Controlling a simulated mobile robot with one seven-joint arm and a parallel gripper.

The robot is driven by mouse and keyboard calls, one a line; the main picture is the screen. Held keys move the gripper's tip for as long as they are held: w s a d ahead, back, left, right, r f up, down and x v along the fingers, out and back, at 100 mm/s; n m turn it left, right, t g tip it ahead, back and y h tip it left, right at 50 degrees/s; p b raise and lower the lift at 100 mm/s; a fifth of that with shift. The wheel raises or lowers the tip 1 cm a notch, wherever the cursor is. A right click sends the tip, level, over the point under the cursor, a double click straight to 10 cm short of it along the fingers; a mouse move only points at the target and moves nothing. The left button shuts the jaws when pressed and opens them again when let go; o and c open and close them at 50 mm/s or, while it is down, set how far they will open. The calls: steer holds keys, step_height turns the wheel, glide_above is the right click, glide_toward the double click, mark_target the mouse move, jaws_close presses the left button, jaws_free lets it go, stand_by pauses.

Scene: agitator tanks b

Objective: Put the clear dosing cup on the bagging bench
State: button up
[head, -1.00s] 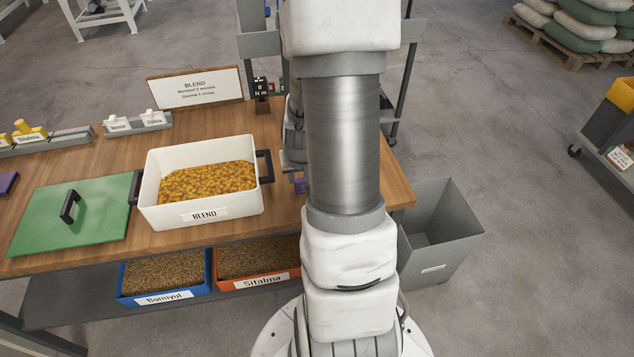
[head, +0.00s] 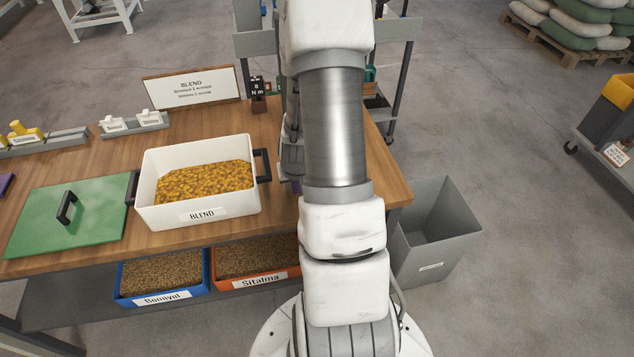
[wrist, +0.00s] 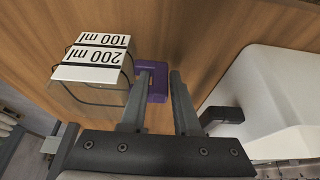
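The clear dosing cup (wrist: 92,72) is at the left of the wrist view, a see-through body with white bands marked 100 ml and 200 ml. A purple piece (wrist: 157,92) lies beside it; I cannot tell whether it is the cup's handle. My gripper (wrist: 162,75) is open, with its fingers just right of the cup and the purple piece partly behind and between them. I see no contact for certain. In the head view my arm hides the gripper and the cup. The wooden bench (head: 290,220) lies under them.
A white BLEND tub (head: 200,215) of yellow pieces, with black handles, stands left of my arm; it is close to the right finger in the wrist view (wrist: 275,90). A green lid (head: 75,222), a sign (head: 192,90) and a grey bin (head: 437,235) are nearby.

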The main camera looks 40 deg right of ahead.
jaws_close()
stand_by(1.4)
